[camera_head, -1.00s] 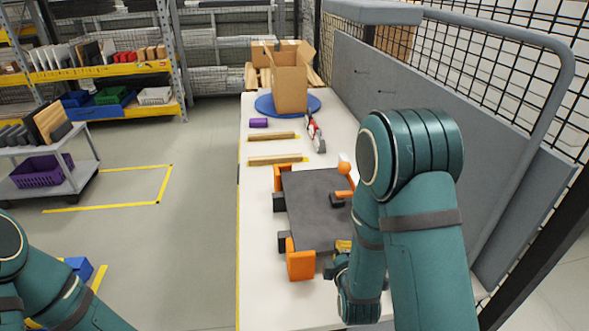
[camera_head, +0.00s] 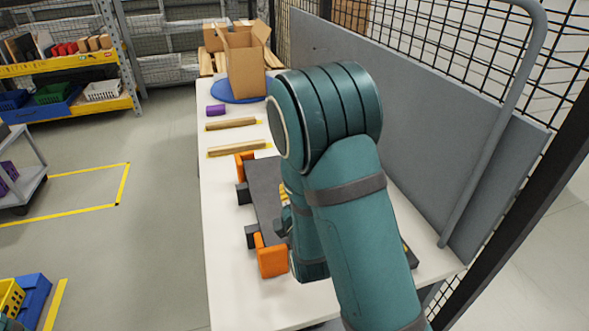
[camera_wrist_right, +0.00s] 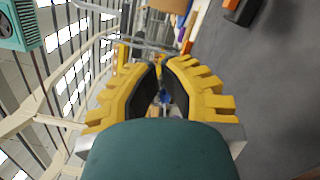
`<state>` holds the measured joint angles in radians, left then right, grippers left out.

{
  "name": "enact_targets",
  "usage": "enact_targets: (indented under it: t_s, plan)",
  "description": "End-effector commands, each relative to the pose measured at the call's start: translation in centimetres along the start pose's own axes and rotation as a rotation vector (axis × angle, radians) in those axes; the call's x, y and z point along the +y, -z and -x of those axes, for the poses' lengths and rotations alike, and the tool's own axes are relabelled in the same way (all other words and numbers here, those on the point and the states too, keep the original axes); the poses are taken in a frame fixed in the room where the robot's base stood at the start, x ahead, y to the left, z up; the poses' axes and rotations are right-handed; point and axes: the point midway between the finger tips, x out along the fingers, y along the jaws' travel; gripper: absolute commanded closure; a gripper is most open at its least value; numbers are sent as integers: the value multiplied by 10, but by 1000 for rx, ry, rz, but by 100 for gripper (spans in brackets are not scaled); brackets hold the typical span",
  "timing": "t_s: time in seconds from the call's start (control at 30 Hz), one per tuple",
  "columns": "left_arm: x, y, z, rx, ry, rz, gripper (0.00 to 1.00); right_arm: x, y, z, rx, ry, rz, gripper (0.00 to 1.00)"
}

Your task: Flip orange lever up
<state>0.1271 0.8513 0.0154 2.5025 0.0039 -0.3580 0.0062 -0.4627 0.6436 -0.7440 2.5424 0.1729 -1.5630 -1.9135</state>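The dark grey board (camera_head: 263,188) lies on the white table between orange clamp pieces, one at its near end (camera_head: 272,260) and one at its far end (camera_head: 242,162). The orange lever is hidden behind my right arm in the head view. My right gripper (camera_wrist_right: 162,80) has yellow fingers with black pads, a narrow gap between the tips and nothing held. It is over or beside the board, whose grey surface (camera_wrist_right: 255,80) fills the right of the wrist view. An orange and black part (camera_wrist_right: 236,10) shows at the top there; I cannot tell which.
Two wooden strips (camera_head: 230,124) (camera_head: 238,147), a purple block (camera_head: 216,110) and a cardboard box (camera_head: 244,62) on a blue disc (camera_head: 228,93) lie farther along the table. A grey panel (camera_head: 390,110) stands along the right side. The floor to the left has free room.

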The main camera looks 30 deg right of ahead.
Motion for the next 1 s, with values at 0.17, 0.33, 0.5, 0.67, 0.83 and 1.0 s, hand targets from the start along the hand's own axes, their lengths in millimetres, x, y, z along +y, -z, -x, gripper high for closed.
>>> enact_targets:
  t_s: [0.17,0.33,0.5,0.67,0.83,1.0]
  plan:
    - [0,0,0,1,0,0,0,1,0,-23,-1,-3,0,100]
    - [0,0,0,1,0,0,0,0,0,-57,-1,-2,0,100]
    - [0,0,0,0,0,0,0,0,0,-90,-1,-2,0,100]
    - [0,0,1,1,0,0,0,0,-19,-101,-3,0,-1,100]
    - [1,1,2,2,0,0,0,0,-34,-105,-1,0,-2,100]
    - [1,1,2,2,0,1,0,0,-39,-106,1,0,-1,100]
